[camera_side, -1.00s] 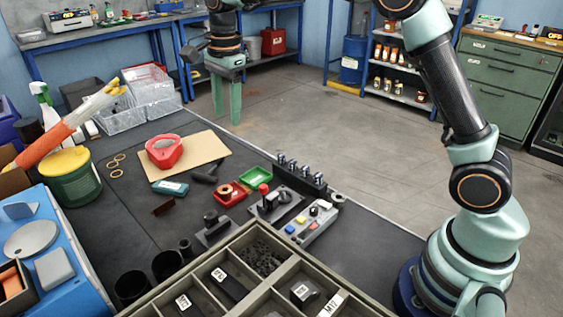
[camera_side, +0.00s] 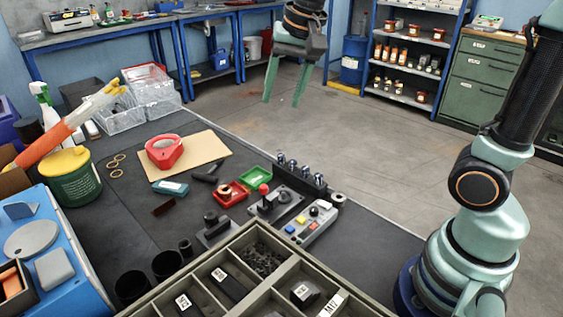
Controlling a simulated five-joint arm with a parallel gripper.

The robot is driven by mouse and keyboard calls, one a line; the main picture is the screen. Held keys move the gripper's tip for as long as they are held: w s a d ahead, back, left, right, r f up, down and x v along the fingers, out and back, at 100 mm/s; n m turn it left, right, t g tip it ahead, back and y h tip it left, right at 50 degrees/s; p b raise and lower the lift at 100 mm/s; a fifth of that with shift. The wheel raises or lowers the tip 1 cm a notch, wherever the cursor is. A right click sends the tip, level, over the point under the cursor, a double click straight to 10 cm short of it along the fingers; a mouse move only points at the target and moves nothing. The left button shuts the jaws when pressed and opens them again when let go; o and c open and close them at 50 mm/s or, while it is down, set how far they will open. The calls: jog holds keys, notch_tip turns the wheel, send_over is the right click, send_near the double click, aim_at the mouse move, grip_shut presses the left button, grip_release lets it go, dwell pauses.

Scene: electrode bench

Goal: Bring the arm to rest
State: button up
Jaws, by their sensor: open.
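My gripper (camera_side: 282,102) is in the upper middle of the side view, with its two green fingers pointing down. The fingers are apart and nothing shows between them. In the picture it lies over the floor beyond the bench (camera_side: 376,230), well clear of the things on the bench. My arm rises at the right, and its upper part runs out of the frame, so the stretch leading to the gripper is hidden.
The bench holds a red tape dispenser (camera_side: 165,151) on a tan board (camera_side: 208,151), a red tray (camera_side: 232,193), a green tray (camera_side: 255,176), a joystick unit (camera_side: 264,190), and a compartment box (camera_side: 205,268) in front. Shelves (camera_side: 407,60) and a green cabinet (camera_side: 487,80) stand behind.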

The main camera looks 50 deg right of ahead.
jog(key=s+d+f+n+t, duration=0.2)
jog(key=s+f+n, duration=0.2)
jog(key=s+n, duration=0.4)
jog(key=shift+s+d, duration=0.2)
jog(key=shift+s, duration=0.85)
